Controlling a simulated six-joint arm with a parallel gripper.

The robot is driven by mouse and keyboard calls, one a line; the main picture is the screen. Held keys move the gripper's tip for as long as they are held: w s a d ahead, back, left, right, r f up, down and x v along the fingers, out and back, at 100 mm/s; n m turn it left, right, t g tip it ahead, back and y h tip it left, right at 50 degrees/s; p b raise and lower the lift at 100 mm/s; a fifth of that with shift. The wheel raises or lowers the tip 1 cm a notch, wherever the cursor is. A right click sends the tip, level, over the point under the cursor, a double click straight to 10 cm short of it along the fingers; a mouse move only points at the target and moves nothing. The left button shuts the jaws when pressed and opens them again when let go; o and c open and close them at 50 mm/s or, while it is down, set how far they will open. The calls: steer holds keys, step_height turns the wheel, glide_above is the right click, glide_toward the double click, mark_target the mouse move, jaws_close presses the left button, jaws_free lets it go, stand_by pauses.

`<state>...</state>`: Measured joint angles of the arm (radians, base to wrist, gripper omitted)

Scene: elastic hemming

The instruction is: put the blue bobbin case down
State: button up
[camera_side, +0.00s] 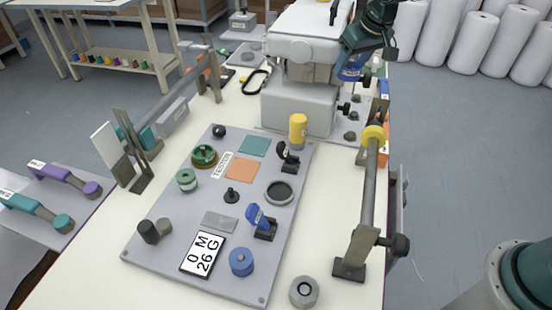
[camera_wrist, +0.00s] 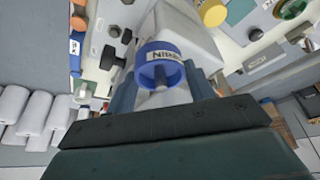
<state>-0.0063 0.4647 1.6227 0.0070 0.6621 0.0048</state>
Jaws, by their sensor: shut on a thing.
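The blue bobbin case (camera_wrist: 158,54) is round, with a white label band that I can only partly read. It sits between the fingers of my gripper (camera_wrist: 162,86) in the wrist view. In the side view my gripper (camera_side: 366,48) is at the top right, beside the white sewing machine head, and is shut on the blue bobbin case (camera_side: 351,68). The case is held above the right side of the machine. The grey mat (camera_side: 150,240) on the table is well below and in front of it.
The white sewing machine (camera_side: 298,105) stands close left of my gripper. A yellow roller (camera_side: 373,136) on a grey bar stands at the table's right edge. The mat bears a blue round part (camera_side: 241,262), a yellow cylinder (camera_side: 297,128) and several other parts. White rolls (camera_side: 470,45) stand behind.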

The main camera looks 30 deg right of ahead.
steer(key=w+a, duration=0.4)
steer(key=a, duration=1.1)
steer(key=m, duration=0.1)
glide_above(242, 167)
steer(key=s, duration=0.2)
steer(key=f, duration=1.7)
steer(key=shift+w+a, duration=0.1)
steer(key=shift+w, duration=0.1)
steer(key=shift+f, duration=2.05)
steer(key=shift+f, duration=0.1)
steer(key=o, duration=1.1)
steer(key=shift+c, duration=0.2)
